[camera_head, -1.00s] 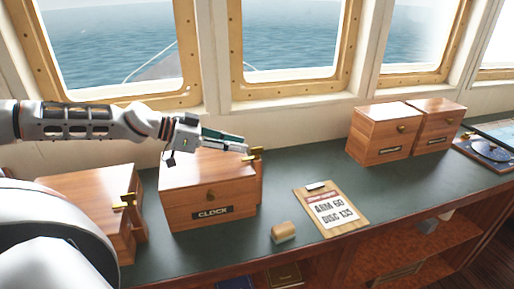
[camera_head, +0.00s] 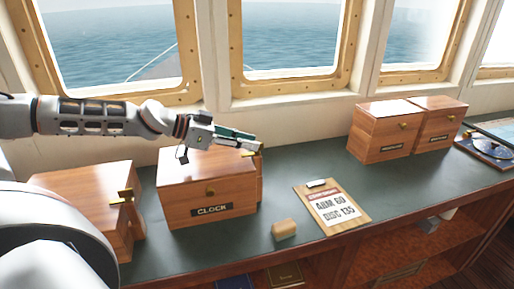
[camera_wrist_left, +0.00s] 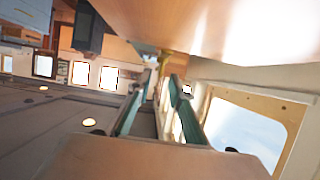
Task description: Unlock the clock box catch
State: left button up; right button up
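The wooden clock box (camera_head: 180,204), with a CLOCK label and a round knob on its front, stands on the green counter. Its brass catch (camera_head: 260,153) is at the upper right side, partly hidden by my left gripper (camera_head: 258,145). That gripper comes in over the lid from the left, its fingertips at the catch. In the left wrist view the two teal fingers of my left gripper (camera_wrist_left: 160,80) stand apart, with a small brass piece (camera_wrist_left: 163,58) showing near the tips. I cannot tell whether they touch it. My right gripper is not in view.
Another wooden box (camera_head: 85,188) with a brass catch (camera_head: 125,196) stands at left. A clipboard (camera_head: 345,222) and a small wooden block (camera_head: 284,229) lie right of the clock box. Two wooden boxes (camera_head: 375,135) stand farther right. Windows rise behind the counter (camera_head: 310,168).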

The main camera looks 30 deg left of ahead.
pick_arm(q)
jog(key=shift+w+d+f+b, duration=0.4)
jog(key=shift+f+b, duration=0.05)
jog(key=shift+b, duration=0.05)
jog(key=shift+w+d+f+b, duration=0.15)
jog(key=shift+w+d+b, duration=0.15)
jog(key=shift+w+b, duration=0.1)
jog(key=shift+w+d, duration=0.25)
jog(key=shift+w, duration=0.05)
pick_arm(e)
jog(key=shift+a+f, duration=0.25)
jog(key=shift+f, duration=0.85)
pick_arm(q)
grip_shut()
